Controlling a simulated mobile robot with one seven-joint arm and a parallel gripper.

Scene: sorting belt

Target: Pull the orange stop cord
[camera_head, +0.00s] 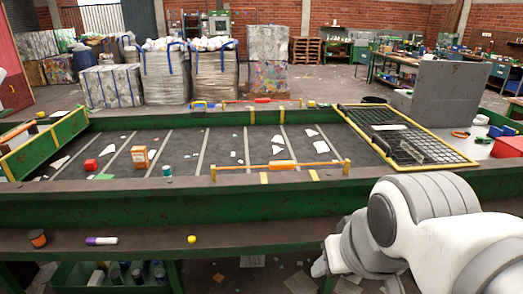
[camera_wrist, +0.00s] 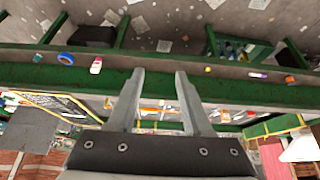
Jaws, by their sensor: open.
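The orange stop cord (camera_head: 240,167) runs between two yellow posts along the near side of the sorting belt (camera_head: 220,150), with a thicker orange grip (camera_head: 283,165) at its middle. A similar cord with a red grip (camera_head: 262,100) spans the far side. My gripper (camera_head: 319,266) is low in the head view, in front of the belt's near green edge and below the cord, mostly hidden by my arm. In the wrist view my gripper (camera_wrist: 157,72) is open, with nothing between its fingers. Small orange pieces show beyond the fingers there, too small to tell apart.
A yellow-framed grate (camera_head: 405,135) is at right.

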